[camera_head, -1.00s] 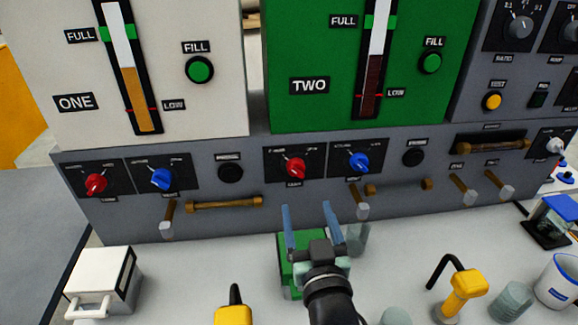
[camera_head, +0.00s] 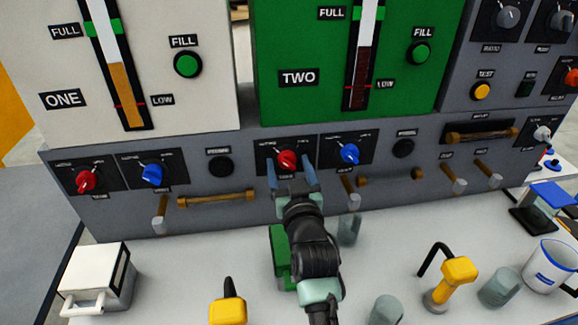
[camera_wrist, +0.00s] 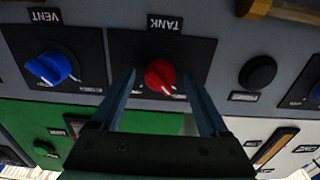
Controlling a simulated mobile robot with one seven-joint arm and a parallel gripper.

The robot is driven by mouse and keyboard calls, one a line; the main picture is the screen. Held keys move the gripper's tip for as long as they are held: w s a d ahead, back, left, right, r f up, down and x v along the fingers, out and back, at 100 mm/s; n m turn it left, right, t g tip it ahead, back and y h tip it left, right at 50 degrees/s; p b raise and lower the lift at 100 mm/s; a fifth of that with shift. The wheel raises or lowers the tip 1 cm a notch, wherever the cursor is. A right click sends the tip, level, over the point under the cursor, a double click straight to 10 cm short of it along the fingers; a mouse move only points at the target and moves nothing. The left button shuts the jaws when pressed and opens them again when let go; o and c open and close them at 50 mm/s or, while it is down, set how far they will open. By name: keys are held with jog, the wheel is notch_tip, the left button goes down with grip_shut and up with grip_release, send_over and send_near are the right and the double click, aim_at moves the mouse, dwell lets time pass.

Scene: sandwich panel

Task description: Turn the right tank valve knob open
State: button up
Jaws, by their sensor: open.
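The right tank valve knob (camera_head: 286,161) is red with a white pointer and sits on a black plate under the green tank panel (camera_head: 440,95) marked TWO. It also shows in the wrist view (camera_wrist: 160,75), upside down under its TANK label. My gripper (camera_head: 291,170) is open in front of this knob, with one blue finger on each side. In the wrist view the open fingers (camera_wrist: 159,88) flank the knob, with gaps visible on both sides. The knob is not held. The left tank knob (camera_head: 86,181), also red, sits under the white tank panel (camera_head: 200,25).
Blue knobs stand right of each red one, at left (camera_head: 153,174) and right (camera_head: 350,153). A wooden-toned handle bar (camera_head: 216,197) projects left of my gripper. A green object (camera_head: 281,250) stands beneath my arm. A white box (camera_head: 97,280) stands on the counter.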

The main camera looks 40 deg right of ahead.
grip_shut()
dwell(0.3)
jog(key=m+p, duration=0.1)
jog(key=m, duration=0.3)
jog(key=m+p, duration=0.1)
jog(key=m, duration=0.3)
jog(key=shift+m, duration=0.3)
jog(key=m+p, duration=0.1)
jog(key=m, duration=0.3)
jog(key=shift+m+p, duration=0.3)
jog(key=m+p, duration=0.1)
jog(key=m, duration=0.3)
jog(key=shift+m, duration=0.3)
